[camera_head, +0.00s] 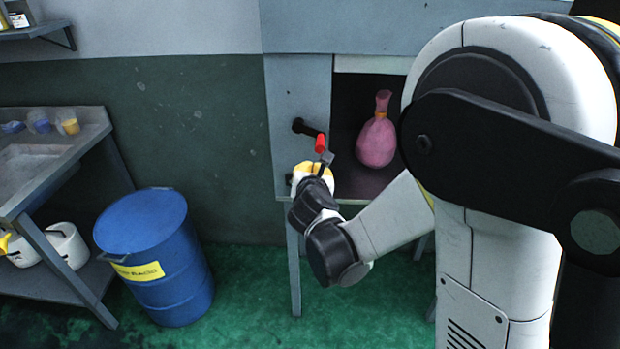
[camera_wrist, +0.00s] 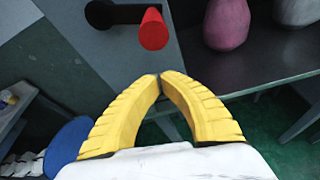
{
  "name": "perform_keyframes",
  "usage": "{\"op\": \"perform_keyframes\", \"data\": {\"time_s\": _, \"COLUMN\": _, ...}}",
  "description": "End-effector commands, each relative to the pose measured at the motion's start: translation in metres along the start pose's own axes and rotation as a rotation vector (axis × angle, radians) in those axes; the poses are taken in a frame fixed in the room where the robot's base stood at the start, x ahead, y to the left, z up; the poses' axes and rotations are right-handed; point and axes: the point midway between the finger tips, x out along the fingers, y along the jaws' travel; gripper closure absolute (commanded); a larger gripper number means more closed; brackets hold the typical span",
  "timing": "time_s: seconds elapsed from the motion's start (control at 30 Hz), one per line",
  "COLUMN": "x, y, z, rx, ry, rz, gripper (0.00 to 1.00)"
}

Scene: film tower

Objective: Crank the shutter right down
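The crank is on the grey frame left of the opening, with a black arm (camera_head: 305,127) and a red handle (camera_head: 320,143). In the wrist view the red handle (camera_wrist: 153,29) points toward the camera. A pale strip (camera_head: 372,64) crosses the top of the opening, perhaps the shutter's lower edge; below it the opening is uncovered. My gripper (camera_head: 318,164) is just below the handle in the head view. In the wrist view its yellow fingertips (camera_wrist: 161,75) meet, with nothing between them, apart from the handle.
A pink vase (camera_head: 376,140) stands inside the opening; a pale object (camera_wrist: 297,10) is beside it in the wrist view. A blue drum (camera_head: 155,255) stands on the green floor at left, near a grey bench (camera_head: 88,120). My arm hides the opening's right side.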

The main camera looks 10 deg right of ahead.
Motion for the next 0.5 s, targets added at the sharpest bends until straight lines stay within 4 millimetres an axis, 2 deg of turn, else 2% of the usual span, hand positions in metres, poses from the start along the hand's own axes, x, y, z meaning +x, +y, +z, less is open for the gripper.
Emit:
{"op": "perform_keyframes", "data": {"time_s": 0.2, "x": -0.012, "y": 0.0, "z": 0.029, "rx": -0.001, "ry": 0.0, "rz": 0.001, "gripper": 1.0}}
{"op": "perform_keyframes", "data": {"time_s": 0.5, "x": -0.015, "y": 0.001, "z": 0.038, "rx": 0.0, "ry": 0.0, "rz": 0.001, "gripper": 1.0}}
